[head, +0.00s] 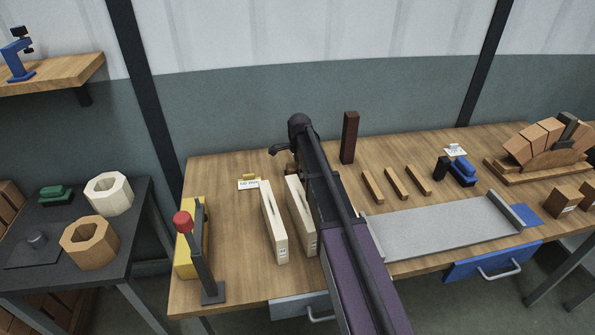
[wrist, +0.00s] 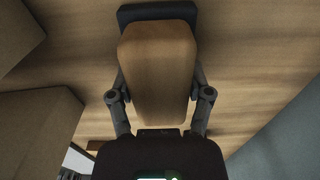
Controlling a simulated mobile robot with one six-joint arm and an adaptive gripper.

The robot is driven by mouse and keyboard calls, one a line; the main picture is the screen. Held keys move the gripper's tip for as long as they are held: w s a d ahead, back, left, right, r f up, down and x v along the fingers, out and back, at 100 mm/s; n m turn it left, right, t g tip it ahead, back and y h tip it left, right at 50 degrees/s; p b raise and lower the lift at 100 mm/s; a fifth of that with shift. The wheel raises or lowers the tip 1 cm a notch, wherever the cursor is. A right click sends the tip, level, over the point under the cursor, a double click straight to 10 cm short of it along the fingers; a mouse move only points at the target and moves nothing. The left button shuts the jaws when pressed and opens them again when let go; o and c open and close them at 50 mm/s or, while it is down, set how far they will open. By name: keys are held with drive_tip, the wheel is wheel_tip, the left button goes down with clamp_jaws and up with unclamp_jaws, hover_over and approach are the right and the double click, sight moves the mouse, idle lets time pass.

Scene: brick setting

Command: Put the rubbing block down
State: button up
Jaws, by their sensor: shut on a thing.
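The rubbing block is a rounded wooden piece (wrist: 158,70) with a dark pad at its far end, in the middle of the wrist view. My gripper (wrist: 159,82) is shut on it, with one finger on each side. The bench top shows behind the block. I cannot tell whether the pad touches the bench. In the head view my gripper (head: 284,150) is over the back of the workbench (head: 225,275), mostly covered by my own arm, and the block cannot be made out clearly there.
Two pale slotted blocks (head: 273,222) stand close to my arm on the left. A dark upright block (head: 349,138) stands at the back. Several wooden bars (head: 396,183) and a grey tray (head: 445,228) lie to the right. A red-knobbed lever (head: 183,223) stands at the left edge.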

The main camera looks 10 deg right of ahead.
drive_tip(key=shift+f, duration=0.15)
drive_tip(key=o, duration=1)
drive_tip(key=shift+r, duration=0.2)
wheel_tip(320, 180, up, 12)
drive_tip(key=p, duration=1.2)
